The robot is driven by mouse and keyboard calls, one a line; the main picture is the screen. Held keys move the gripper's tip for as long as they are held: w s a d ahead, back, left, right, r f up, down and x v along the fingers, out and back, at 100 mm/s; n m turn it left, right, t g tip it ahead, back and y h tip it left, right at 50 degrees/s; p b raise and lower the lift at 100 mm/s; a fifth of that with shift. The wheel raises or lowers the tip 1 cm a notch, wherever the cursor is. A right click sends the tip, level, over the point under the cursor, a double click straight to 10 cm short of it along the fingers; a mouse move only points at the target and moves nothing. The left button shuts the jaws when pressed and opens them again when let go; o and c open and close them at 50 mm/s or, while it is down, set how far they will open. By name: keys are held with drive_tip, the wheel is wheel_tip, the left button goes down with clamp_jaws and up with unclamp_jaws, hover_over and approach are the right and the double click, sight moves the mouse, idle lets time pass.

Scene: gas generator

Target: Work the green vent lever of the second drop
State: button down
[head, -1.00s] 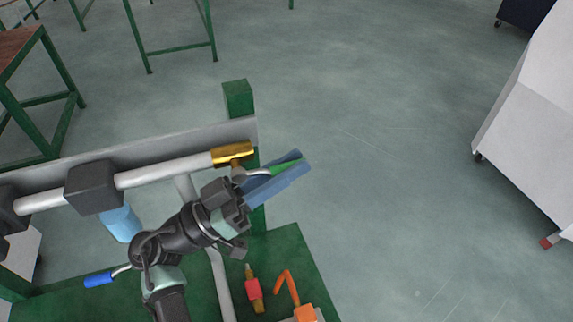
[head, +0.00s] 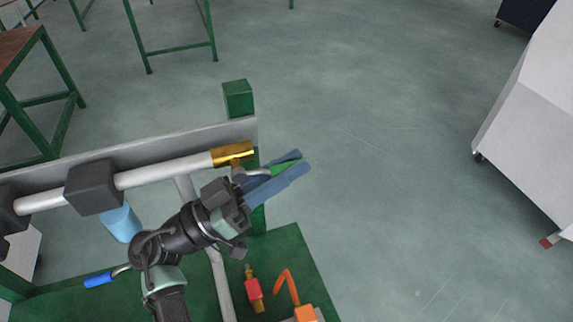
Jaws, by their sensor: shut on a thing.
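The green vent lever (head: 286,167) is at the right end of the grey pipe (head: 165,172), just below its brass end piece (head: 232,154). A metal stem runs from the brass fitting to the green handle. My gripper (head: 282,178) is shut on the green lever, with its two long blue fingers on either side of the handle. Part of the handle is hidden between the fingers. My arm comes up from the bottom of the view.
A blue-handled lever (head: 98,281) is at lower left. A red-handled fitting (head: 254,289) and an orange bent lever (head: 287,287) lie below my gripper. A green post (head: 238,98) stands behind the pipe. Open floor (head: 400,190) is to the right, with a white cabinet (head: 535,130) beyond.

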drive_tip(key=shift+f+g+y+b, duration=0.45)
drive_tip(key=shift+f+g+y, duration=0.15)
drive_tip(key=shift+y, duration=0.3)
drive_tip(key=shift+s+a+f+g+y, duration=0.1)
drive_tip(key=shift+a+f+g+y, duration=0.15)
drive_tip(key=shift+f+g+y, duration=0.6)
drive_tip(key=shift+r+t+y, duration=0.2)
drive_tip(key=shift+t+y, duration=0.05)
drive_tip(key=shift+t, duration=0.1)
drive_tip(key=c, duration=0.8)
unclamp_jaws()
drive_tip(key=shift+o, duration=0.2)
drive_tip(key=shift+a, duration=0.1)
drive_tip(key=v, duration=0.7)
drive_tip(key=shift+s+a, duration=0.1)
drive_tip(key=shift+a, duration=0.05)
